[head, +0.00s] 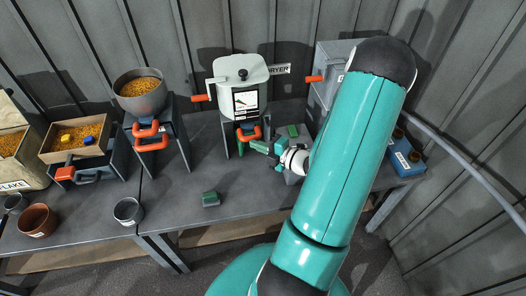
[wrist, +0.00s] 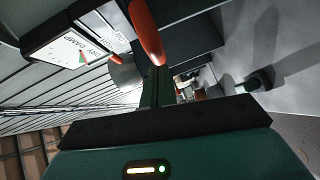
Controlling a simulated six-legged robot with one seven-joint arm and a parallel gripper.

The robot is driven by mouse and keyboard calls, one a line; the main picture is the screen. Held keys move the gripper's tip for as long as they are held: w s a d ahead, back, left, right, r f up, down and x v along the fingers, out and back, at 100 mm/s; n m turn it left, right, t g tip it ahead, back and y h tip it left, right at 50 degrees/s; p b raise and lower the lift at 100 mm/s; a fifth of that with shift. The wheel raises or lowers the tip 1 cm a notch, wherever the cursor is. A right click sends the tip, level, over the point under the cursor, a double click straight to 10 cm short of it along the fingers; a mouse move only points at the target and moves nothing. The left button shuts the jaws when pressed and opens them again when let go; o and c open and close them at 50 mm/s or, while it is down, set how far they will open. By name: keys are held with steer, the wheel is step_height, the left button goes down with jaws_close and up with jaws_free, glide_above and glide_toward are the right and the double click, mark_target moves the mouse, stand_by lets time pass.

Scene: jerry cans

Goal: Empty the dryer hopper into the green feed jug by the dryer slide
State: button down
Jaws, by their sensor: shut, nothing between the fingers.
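In the wrist view my gripper (wrist: 156,88) points toward the orange handle. Green is visible around the slide, but I cannot clearly make out the feed jug there.
A grey hopper (head: 140,103) of orange grain stands on the left, beside a wooden tray (head: 57,154) of grain. A brown pot (head: 37,220) and a grey cup (head: 128,211) stand at the front left. A green block (head: 210,199) lies on the front bench. Clear bench surrounds it.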

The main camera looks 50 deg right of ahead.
mark_target(257, 135)
steer(key=shift+w, duration=0.1)
steer(key=w+d, duration=0.2)
steer(key=w, duration=0.1)
steer(key=shift+w+d, duration=0.2)
steer(key=shift+d, duration=0.05)
steer(key=shift+w+d, duration=0.15)
steer(key=shift+w, duration=0.05)
steer(key=shift+r, duration=0.1)
